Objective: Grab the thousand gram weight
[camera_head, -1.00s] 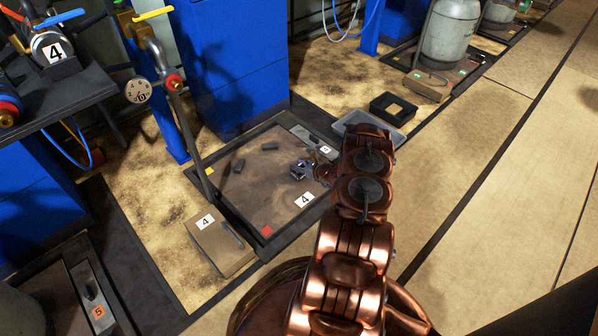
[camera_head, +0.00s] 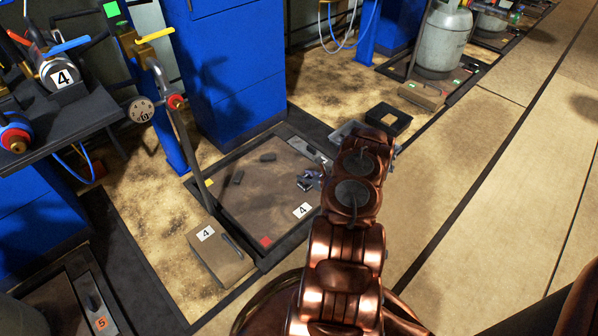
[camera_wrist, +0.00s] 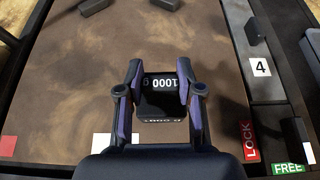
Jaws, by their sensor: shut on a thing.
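The thousand gram weight (camera_wrist: 161,95) is a dark block with white "1000" lettering, upside down in the wrist view. My gripper (camera_wrist: 160,88) is shut on it, with one finger on each side. In the head view my gripper (camera_head: 310,180) is over the scale platform (camera_head: 265,205), near its right side, partly hidden by my arm. The weight is too small to make out clearly there. I cannot tell whether it touches the platform.
Two dark blocks (camera_head: 238,177) (camera_head: 268,157) lie on the platform. A lever with LOCK (camera_wrist: 250,140) and FREE (camera_wrist: 288,168) labels is beside it. A post with a dial (camera_head: 141,110) rises at left.

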